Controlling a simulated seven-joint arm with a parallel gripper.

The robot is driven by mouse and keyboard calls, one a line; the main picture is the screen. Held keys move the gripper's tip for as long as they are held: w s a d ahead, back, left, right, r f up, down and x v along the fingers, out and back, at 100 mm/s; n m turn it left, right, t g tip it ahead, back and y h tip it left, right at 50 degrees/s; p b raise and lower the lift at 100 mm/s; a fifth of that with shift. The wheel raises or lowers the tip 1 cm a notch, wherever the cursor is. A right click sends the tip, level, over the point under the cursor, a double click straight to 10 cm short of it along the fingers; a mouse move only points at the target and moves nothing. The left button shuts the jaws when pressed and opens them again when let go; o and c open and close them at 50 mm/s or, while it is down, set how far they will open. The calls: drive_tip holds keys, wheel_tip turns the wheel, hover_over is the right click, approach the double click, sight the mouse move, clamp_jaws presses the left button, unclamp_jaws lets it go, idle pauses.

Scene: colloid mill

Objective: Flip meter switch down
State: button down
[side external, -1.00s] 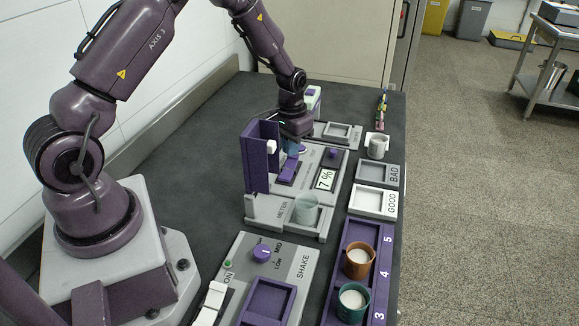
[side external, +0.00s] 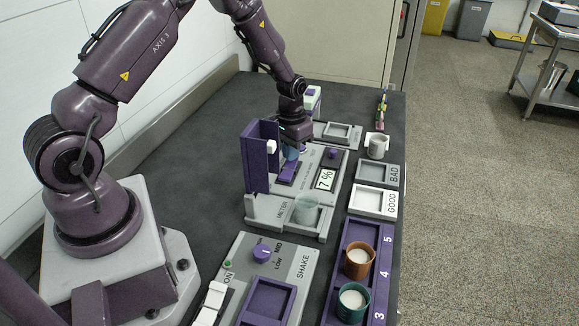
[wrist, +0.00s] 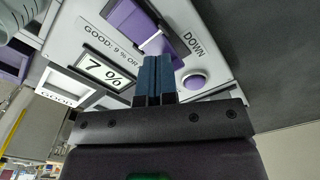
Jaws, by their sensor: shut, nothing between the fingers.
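The meter (side external: 312,165) is a grey panel with a 7 % display (side external: 325,180), a purple button (side external: 333,154) and a purple switch (side external: 287,174). In the wrist view the switch (wrist: 128,20) is a purple rocker beside the word DOWN, and its near end is partly hidden by my fingers. My gripper (wrist: 157,60) is shut and empty, its blue fingers together, with the tips right at the switch. I cannot tell whether they touch it. In the side view my gripper (side external: 291,155) is low over the panel, just behind the switch.
An upright purple panel (side external: 260,160) stands left of the switch. A pale cup (side external: 306,209) sits on the meter's front platform. GOOD (side external: 390,203) and BAD (side external: 394,175) trays lie to the right. Brown and green cups stand in a purple rack (side external: 379,290) in front.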

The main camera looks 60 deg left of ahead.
sight(285, 169)
drive_tip(key=shift+f, duration=0.8)
drive_tip(key=shift+r, duration=3.55)
drive_tip(key=shift+s+d+f+g, duration=0.2)
drive_tip(key=shift+s, duration=0.35)
drive_tip(key=shift+s+d+f+g, duration=0.15)
drive_tip(key=shift+s+g, duration=0.05)
drive_tip(key=shift+s, duration=0.3)
drive_tip(key=shift+m+t, duration=0.4)
drive_tip(key=shift+t, duration=0.4)
drive_tip(key=s+d+r, duration=0.2)
drive_tip(key=s+r, duration=0.1)
drive_tip(key=r, duration=0.2)
drive_tip(key=s+d+r, duration=0.3)
drive_tip(key=r, duration=0.2)
drive_tip(key=s+d+r, duration=0.3)
drive_tip(key=r, duration=0.2)
drive_tip(key=shift+s+r, duration=0.1)
drive_tip(key=shift+s, duration=0.15)
drive_tip(key=s+d+r+m+t, duration=0.2)
drive_tip(key=s+d+r+t, duration=0.2)
drive_tip(key=s+r, duration=0.5)
drive_tip(key=shift+s+d+r+t, duration=0.25)
drive_tip(key=shift+d+t, duration=0.15)
drive_tip(key=shift+d, duration=0.5)
